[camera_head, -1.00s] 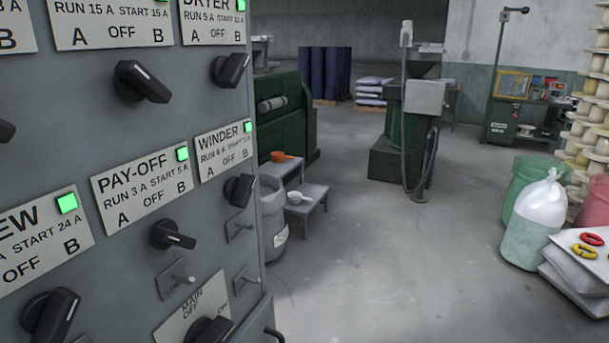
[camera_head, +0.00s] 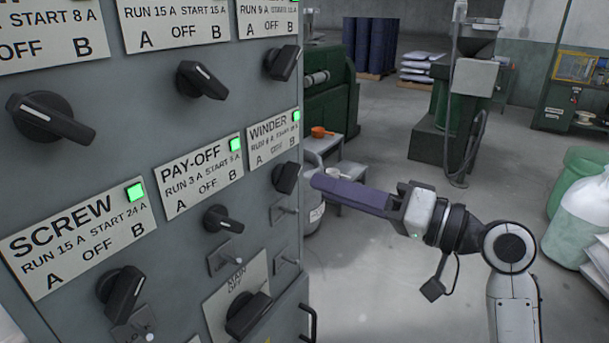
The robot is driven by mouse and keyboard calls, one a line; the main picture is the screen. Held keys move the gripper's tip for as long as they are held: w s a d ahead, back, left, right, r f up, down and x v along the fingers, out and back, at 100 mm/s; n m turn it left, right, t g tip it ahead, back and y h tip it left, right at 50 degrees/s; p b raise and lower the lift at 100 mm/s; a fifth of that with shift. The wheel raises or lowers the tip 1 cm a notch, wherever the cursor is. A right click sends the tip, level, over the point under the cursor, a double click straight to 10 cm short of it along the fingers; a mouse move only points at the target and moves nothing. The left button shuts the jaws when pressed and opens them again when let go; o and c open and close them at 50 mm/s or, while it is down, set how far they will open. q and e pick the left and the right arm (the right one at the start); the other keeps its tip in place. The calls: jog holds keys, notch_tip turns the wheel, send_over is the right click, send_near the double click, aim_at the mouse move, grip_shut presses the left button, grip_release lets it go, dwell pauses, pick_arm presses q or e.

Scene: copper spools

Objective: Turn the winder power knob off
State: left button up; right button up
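The winder knob (camera_head: 286,178) is a black rotary knob on the grey panel, under the WINDER label (camera_head: 273,140). A green lamp (camera_head: 296,116) is lit on that label. The knob's handle is tilted, not level, and its exact setting is hard to read at this angle. My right gripper (camera_head: 316,182) comes in from the right with its purple fingers pointing left at the knob. In the picture the fingertips are just right of the knob, and no contact shows. The fingers overlap as one bar, so their opening is hidden. My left gripper is not in view.
The grey panel (camera_head: 230,90) carries several similar knobs, including the pay-off knob (camera_head: 222,218) and the main knob (camera_head: 247,315). A black handle (camera_head: 308,322) sticks out at its lower right edge. Stools and a bin stand behind my gripper.

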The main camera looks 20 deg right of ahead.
aim_at(297, 178)
jog(key=x, duration=0.5)
jog(key=shift+w+a+p, duration=0.25)
jog(key=shift+w+p, duration=0.05)
jog(key=shift+p, duration=0.1)
grip_shut()
